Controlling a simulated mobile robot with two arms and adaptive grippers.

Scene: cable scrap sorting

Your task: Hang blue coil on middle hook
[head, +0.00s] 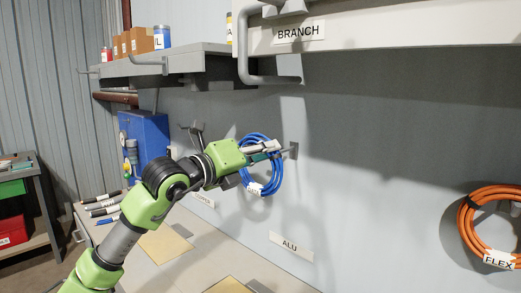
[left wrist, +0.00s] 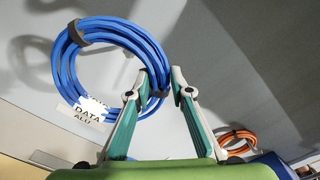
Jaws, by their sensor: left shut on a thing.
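The blue coil (head: 272,183) hangs in front of the grey wall, a round bundle with a dark tie and a white tag that reads DATA in the left wrist view. My left gripper (head: 272,149) is shut on its upper part. In the left wrist view the coil (left wrist: 66,62) has its right edge between the fingertips (left wrist: 163,82). A grey hook (head: 293,150) on the wall shows just right of the fingertips. I cannot tell whether the coil touches this hook. My right gripper is not in view.
An orange coil (head: 467,225) tagged FLEX hangs at the far right. A shelf labelled BRANCH (head: 400,28) juts out above, with a grey bracket (head: 243,55). Another hook (head: 197,129) is left of my gripper. ALU (head: 291,245) and COPPER (head: 203,200) labels sit low on the wall.

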